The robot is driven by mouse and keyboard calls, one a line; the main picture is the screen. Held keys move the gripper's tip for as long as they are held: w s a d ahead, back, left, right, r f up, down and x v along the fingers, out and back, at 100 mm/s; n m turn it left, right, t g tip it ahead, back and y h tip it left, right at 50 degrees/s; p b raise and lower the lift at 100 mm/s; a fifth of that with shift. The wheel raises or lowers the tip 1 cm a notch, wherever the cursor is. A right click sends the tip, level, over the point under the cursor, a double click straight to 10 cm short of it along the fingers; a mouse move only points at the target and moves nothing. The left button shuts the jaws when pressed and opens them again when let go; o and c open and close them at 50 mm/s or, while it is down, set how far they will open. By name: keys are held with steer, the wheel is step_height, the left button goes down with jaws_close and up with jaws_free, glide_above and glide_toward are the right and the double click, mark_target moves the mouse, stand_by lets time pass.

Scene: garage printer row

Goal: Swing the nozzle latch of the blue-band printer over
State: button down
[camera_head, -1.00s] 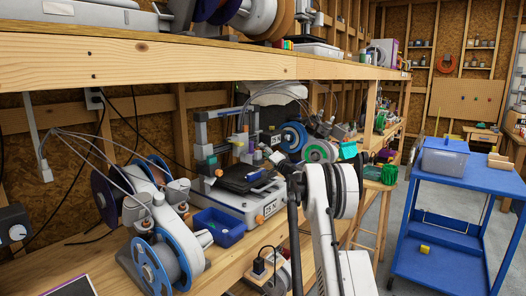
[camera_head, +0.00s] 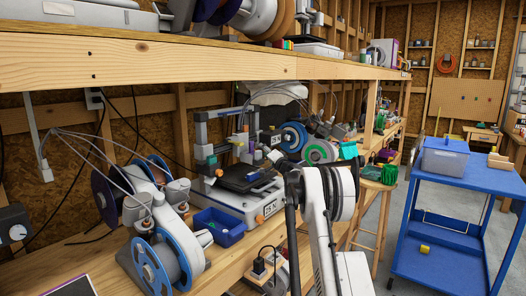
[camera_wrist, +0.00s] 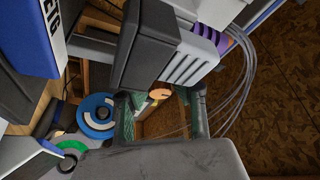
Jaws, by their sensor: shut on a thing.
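A small orange-copper piece, seemingly the nozzle latch (camera_wrist: 160,94), shows just below the head. My gripper (camera_wrist: 162,108) reaches up to it, one finger on each side, shut on the latch. The exact contact is partly hidden by the print head. In the head view my arm hides the fingertips.
A blue bin (camera_head: 219,228) and a spool holder (camera_head: 160,250) stand left of the printer. Blue and green spools (camera_head: 322,151) stand behind it. A wooden shelf (camera_head: 150,62) runs above. Loose cables (camera_wrist: 240,75) hang beside the head in the wrist view.

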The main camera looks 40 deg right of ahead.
steer(key=shift+d+f+m, duration=0.15)
steer(key=shift+d+m, duration=0.05)
steer(key=shift+m, duration=0.3)
steer(key=d+f+m+g, duration=0.1)
steer(key=m, duration=0.2)
steer(key=f+m+g, duration=0.1)
steer(key=m+g, duration=0.1)
steer(key=m, duration=0.1)
steer(key=d+f+m+g, duration=0.1)
steer(key=f+m, duration=0.1)
steer(key=m, duration=0.2)
steer(key=shift+w+d+f, duration=0.1)
steer(key=shift+w+d, duration=0.2)
steer(key=shift+f+m+g+y, duration=0.4)
steer(key=shift+f+m+g, duration=0.3)
steer(key=shift+m, duration=0.5)
steer(key=shift+a+f, duration=0.1)
steer(key=c, duration=1.5)
jaws_free()
steer(key=shift+c, duration=0.2)
